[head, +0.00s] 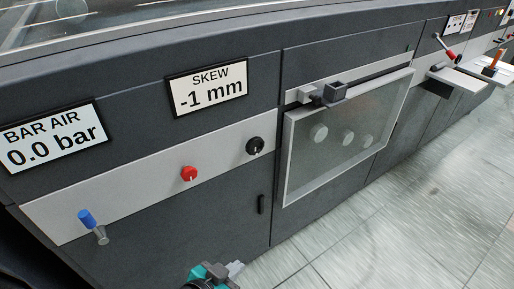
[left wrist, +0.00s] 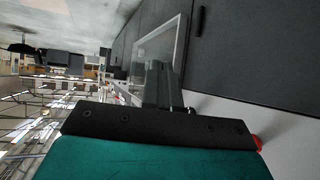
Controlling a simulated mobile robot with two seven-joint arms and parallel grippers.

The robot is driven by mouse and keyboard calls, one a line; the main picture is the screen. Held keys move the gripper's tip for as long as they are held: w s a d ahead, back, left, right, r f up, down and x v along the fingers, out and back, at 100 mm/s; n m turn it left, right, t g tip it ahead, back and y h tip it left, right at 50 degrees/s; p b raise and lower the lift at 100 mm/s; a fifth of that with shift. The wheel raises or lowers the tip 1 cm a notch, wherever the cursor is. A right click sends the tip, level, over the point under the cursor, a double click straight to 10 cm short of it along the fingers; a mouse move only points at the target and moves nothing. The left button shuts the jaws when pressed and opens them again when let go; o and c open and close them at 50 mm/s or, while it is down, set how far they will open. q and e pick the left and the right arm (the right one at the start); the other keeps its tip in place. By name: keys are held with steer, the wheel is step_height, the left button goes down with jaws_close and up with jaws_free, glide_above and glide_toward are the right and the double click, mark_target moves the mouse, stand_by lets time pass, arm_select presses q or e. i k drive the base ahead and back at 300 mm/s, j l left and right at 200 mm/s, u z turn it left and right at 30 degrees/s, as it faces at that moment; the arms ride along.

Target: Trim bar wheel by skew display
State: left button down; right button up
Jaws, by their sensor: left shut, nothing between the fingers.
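The skew display (head: 207,87) reads "-1 mm" on the dark machine front in the head view. Below it, on a light grey strip, sit a black round knob (head: 255,145) with a pale mark and a red round knob (head: 189,173); I cannot tell which is the bar wheel. My left gripper (head: 217,271) is at the bottom edge, below both knobs and apart from them, partly cut off. In the left wrist view its fingers (left wrist: 158,82) are together with nothing between them. A red knob edge (left wrist: 258,143) shows behind the gripper body. My right gripper is not in view.
The bar air display (head: 53,134) reads "0.0 bar" at the left, above a blue-handled lever (head: 87,219). A clear framed cover (head: 345,135) with a dark latch stands right of the knobs. A small dark handle (head: 261,204) is on the lower panel. Tiled floor (head: 400,235) is clear at right.

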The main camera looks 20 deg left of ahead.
mark_target(256, 145)
steer(key=u, duration=0.5)
steer(key=i+l+u, duration=0.1)
steer(key=u, duration=0.25)
steer(key=l+u, duration=0.35)
steer(key=i+l+u, duration=0.1)
steer(key=l+u, duration=0.6)
steer(key=l, duration=0.45)
steer(key=i, duration=0.05)
